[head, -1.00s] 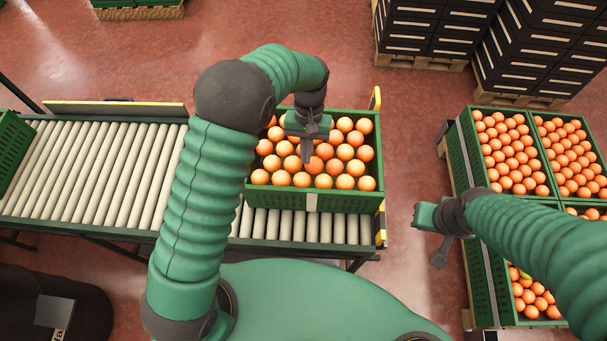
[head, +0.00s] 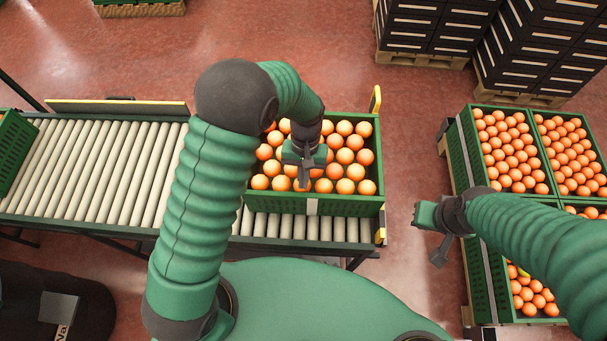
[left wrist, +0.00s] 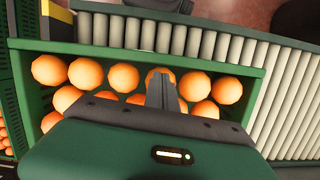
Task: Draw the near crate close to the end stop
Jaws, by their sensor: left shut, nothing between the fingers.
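The near crate (head: 350,206) is green and full of oranges. It sits on the rollers at the right end of the conveyor, beside the yellow end stop (head: 380,236). It also shows in the left wrist view (left wrist: 225,69), with rollers beyond its wall. My left gripper (head: 304,180) is over the oranges inside the crate's outline, near its front wall. Its fingers are together and empty, and they show over the oranges in the left wrist view (left wrist: 163,92). I cannot tell whether they touch an orange. My right gripper (head: 438,252) hangs right of the conveyor, clear of the crate.
Another green crate (head: 12,150) stands at the conveyor's left end, with bare rollers (head: 95,170) between. Green crates of oranges (head: 484,262) are stacked at the right, close to my right arm. Dark stacked crates (head: 430,25) stand at the back. Red floor separates them.

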